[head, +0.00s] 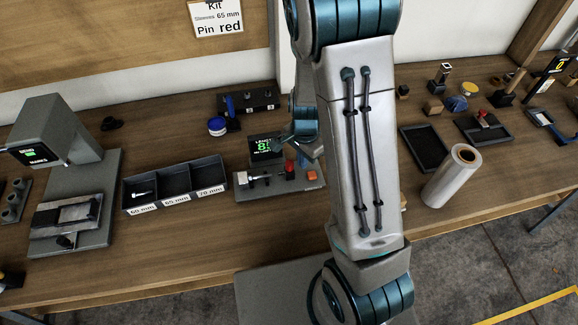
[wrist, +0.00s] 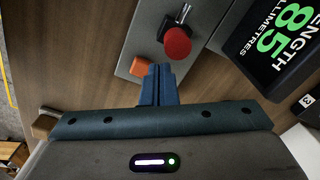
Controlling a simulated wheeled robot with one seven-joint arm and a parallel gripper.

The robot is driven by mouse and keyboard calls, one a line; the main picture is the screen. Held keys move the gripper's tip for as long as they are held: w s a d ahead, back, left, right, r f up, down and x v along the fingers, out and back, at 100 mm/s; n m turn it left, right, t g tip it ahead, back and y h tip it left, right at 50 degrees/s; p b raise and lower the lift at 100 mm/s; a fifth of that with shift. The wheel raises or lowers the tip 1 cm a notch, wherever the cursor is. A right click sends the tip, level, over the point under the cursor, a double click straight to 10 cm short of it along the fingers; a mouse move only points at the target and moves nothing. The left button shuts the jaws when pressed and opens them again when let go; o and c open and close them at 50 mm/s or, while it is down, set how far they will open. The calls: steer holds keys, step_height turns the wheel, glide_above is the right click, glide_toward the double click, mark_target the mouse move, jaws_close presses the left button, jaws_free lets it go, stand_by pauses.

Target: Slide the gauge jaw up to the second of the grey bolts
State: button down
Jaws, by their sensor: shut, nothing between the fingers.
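The length gauge (head: 265,189) is a grey base on the bench with a dark display (head: 266,147) showing green digits; in the wrist view the display (wrist: 285,35) reads 85 millimetres. A red round knob (head: 290,170), seen close in the wrist view (wrist: 177,43), sits on a dark and metal part that looks like the jaw. An orange block (head: 311,177) is at the base's right end, also in the wrist view (wrist: 139,65). A light bolt-like piece (head: 251,179) lies on the gauge's left. My gripper (wrist: 158,72) is shut and empty, its tips just below the knob in the picture; contact is unclear.
A three-part bin (head: 175,185) labelled 60, 65 and 70 mm stands left of the gauge, with a bolt (head: 142,194) in its left compartment. A grey device (head: 55,135) is farther left. A white roll (head: 452,176) and black tray (head: 426,150) are right of my arm.

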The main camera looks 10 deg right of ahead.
steer(key=shift+a, duration=0.25)
stand_by(0.4)
steer(key=shift+a+p, duration=0.4)
steer(key=shift+a, duration=0.75)
stand_by(0.4)
steer(key=shift+d, duration=0.55)
step_height(320, 180, up, 8)
steer(key=p, duration=0.6)
stand_by(0.4)
